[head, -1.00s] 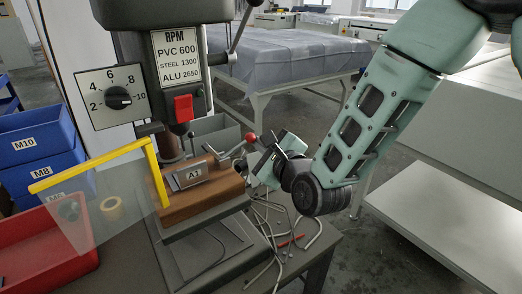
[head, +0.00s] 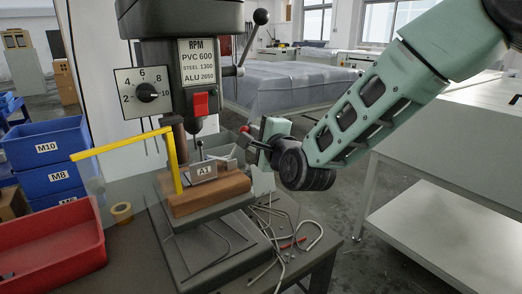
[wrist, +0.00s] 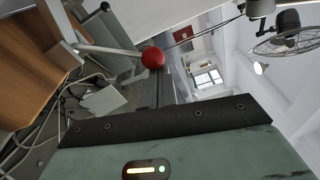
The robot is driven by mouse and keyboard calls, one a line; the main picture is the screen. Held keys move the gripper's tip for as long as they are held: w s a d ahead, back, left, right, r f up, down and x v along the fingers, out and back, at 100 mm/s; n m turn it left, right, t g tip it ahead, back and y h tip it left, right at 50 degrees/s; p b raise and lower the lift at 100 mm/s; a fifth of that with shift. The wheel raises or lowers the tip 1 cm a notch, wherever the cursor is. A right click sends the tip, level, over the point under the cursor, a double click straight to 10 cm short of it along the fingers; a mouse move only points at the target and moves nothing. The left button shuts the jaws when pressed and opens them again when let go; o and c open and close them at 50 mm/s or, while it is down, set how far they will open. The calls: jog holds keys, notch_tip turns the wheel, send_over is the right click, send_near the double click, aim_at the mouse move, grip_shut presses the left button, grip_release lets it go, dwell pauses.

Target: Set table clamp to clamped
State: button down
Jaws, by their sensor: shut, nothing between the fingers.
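The clamp lever ends in a red ball (head: 244,129), just left of my gripper in the head view; the ball also shows in the wrist view (wrist: 153,57). Its metal rod runs left from the ball toward a brown wooden block (head: 220,191) on the machine table. A grey plate marked A1 (head: 203,171) sits at the block. My gripper (head: 257,143) is shut and empty, right of the block, with its fingertips close to the ball. Whether they touch the ball I cannot tell. Part of the clamp is hidden behind the plate.
The drill press head (head: 187,75) stands above the block, with a black-knobbed feed lever (head: 261,17). A yellow bar (head: 125,145) projects left. A red bin (head: 50,245) and blue bins (head: 45,145) are at left. Bent rods (head: 290,235) lie on the bench below my gripper.

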jog(key=shift+s+a+r+n+t+b, duration=0.15)
jog(key=shift+s+a+r+n+b, duration=0.4)
jog(key=shift+a+n+b, duration=0.25)
jog(key=shift+s+a+r+n+t+b, duration=0.15)
jog(key=shift+s+a+r+n+b, duration=0.4)
jog(key=shift+n+b, duration=0.35)
jog(key=shift+w+a+r, duration=0.1)
